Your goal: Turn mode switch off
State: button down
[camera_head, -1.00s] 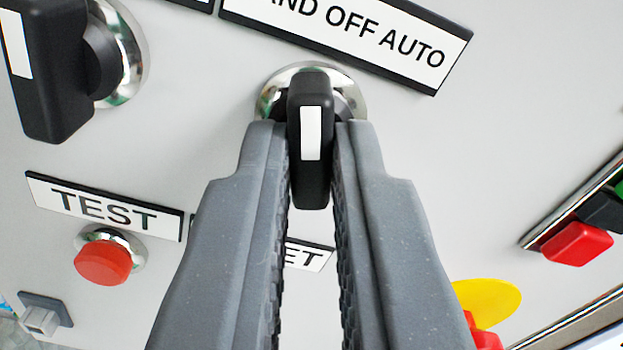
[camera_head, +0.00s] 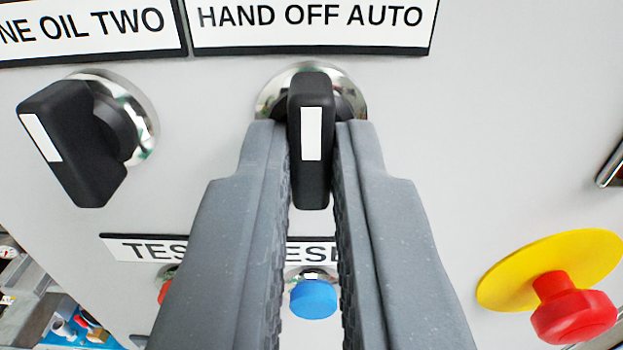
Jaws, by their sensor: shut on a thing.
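The mode switch (camera_head: 311,92) is a black knob with a white stripe on a chrome ring. It sits under the label "HAND OFF AUTO" (camera_head: 312,18). Its knob stands upright in the picture, with the stripe in line with the middle of the label, at OFF. My gripper (camera_head: 313,135) is shut on the knob, with one grey finger on each side of it. The fingers hide the sides of the knob's lower part.
Another black knob (camera_head: 78,135) is on the left, its label ending in "NE OIL TWO". Below are a blue button (camera_head: 313,298), a partly hidden red button (camera_head: 165,291), and a red emergency button (camera_head: 570,305) on a yellow disc at right.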

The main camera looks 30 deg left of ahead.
jog(key=shift+d+r, duration=0.1)
jog(key=shift+r, duration=0.15)
jog(key=c, duration=1.5)
grip_release()
jog(key=shift+w, duration=0.1)
jog(key=shift+f, duration=0.1)
jog(key=shift+f, duration=0.1)
jog(key=b+v, duration=0.3)
jog(key=v, duration=1)
jog(key=shift+s+d, duration=0.2)
jog(key=shift+s, duration=0.15)
